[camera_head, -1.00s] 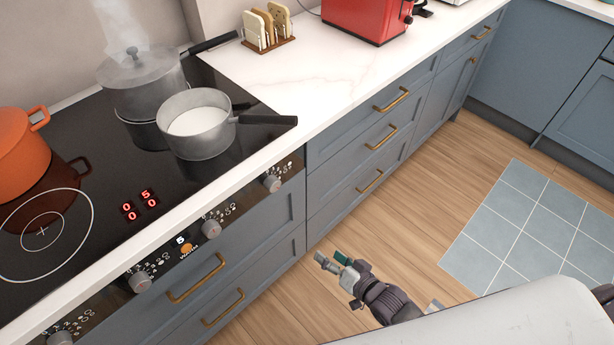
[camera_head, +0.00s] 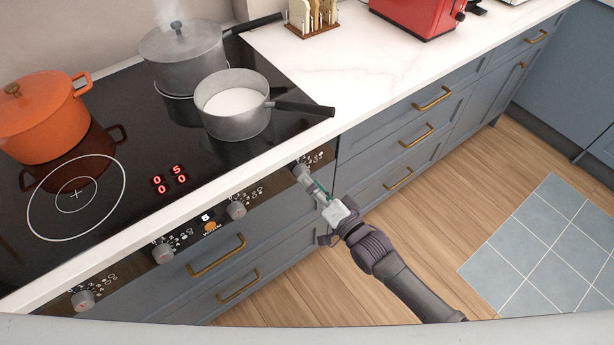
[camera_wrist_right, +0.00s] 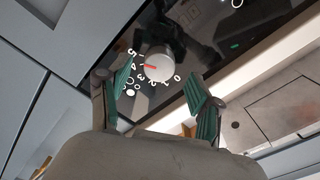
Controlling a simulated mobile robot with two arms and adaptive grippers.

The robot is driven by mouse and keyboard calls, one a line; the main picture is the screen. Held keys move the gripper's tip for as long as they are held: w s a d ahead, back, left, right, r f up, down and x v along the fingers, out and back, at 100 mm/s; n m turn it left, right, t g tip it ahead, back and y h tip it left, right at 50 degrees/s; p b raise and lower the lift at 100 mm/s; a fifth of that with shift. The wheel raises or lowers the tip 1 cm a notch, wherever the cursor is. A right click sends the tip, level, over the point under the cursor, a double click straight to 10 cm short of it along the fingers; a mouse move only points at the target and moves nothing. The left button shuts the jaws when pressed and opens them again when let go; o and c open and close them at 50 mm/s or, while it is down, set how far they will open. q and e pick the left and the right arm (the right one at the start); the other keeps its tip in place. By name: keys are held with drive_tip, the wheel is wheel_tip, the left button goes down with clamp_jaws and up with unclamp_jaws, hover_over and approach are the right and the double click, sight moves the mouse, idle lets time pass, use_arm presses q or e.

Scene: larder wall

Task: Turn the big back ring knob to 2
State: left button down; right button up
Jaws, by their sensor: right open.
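The hob's front panel carries several grey knobs: one at far left (camera_head: 82,300), one left of the display (camera_head: 163,253), one right of it (camera_head: 236,210), and the rightmost knob (camera_head: 302,172). My right gripper (camera_head: 315,188) is at the rightmost knob. In the right wrist view this knob (camera_wrist_right: 155,65) is pale, with a red mark pointing left near the 4 on its printed scale. The open green-padded fingers of my right gripper (camera_wrist_right: 161,80) are on either side, apart from it. The hob display (camera_head: 169,180) shows one 5 and otherwise zeros. My left gripper is out of view.
A steaming lidded pot (camera_head: 185,60) stands at the back right of the hob. A saucepan (camera_head: 236,122) of white liquid is in front, its handle reaching over the counter. An orange pot (camera_head: 40,125) stands at left. Drawer handles (camera_head: 217,256) project below the panel.

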drive_tip(key=shift+x, duration=1.2)
drive_tip(key=c, duration=1.1)
drive_tip(key=shift+c, duration=0.2)
drive_tip(key=shift+n, duration=0.3)
drive_tip(key=shift+d+f+n, duration=0.1)
drive_tip(key=shift+n, duration=8.5)
